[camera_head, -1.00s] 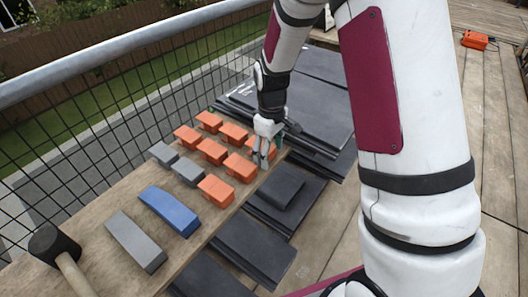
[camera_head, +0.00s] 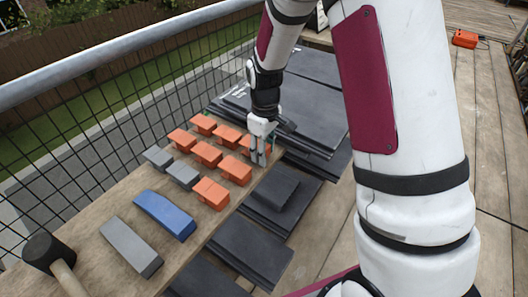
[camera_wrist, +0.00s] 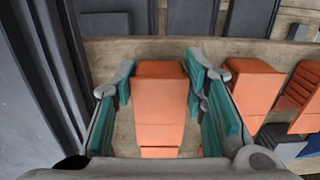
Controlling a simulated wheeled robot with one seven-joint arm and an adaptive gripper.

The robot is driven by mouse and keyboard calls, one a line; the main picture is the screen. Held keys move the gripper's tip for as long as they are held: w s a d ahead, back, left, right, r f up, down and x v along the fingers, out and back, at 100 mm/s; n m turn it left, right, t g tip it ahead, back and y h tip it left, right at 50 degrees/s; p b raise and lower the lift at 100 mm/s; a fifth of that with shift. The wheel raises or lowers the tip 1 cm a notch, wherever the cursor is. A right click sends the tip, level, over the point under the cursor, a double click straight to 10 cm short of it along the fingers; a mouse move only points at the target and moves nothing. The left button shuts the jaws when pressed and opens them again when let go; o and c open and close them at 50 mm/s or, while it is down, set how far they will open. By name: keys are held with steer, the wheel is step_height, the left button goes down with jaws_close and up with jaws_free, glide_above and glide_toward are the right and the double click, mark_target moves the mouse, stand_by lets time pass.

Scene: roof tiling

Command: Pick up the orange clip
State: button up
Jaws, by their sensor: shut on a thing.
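My gripper (camera_wrist: 160,100) points down at the far right of the group of orange clips. In the wrist view its two teal-padded fingers stand on either side of one orange clip (camera_wrist: 160,88), and it is shut on it. In the head view my gripper (camera_head: 261,155) partly hides this orange clip (camera_head: 246,144). I cannot tell whether the clip still touches the wooden board (camera_head: 105,212).
Two small grey blocks (camera_head: 183,175), a blue bar (camera_head: 165,214), a grey bar (camera_head: 131,247) and a black-headed mallet (camera_head: 48,254) lie on the board. Dark tiles (camera_head: 252,248) lie along its right side. A mesh railing (camera_head: 80,130) runs along the left.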

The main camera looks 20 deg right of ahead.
step_height(320, 180, up, 3)
steer(key=shift+f, duration=0.2)
steer(key=s+r+p, duration=0.1)
steer(key=s, duration=1.5)
steer(key=shift+r+p, duration=0.15)
steer(key=shift+p, duration=0.2)
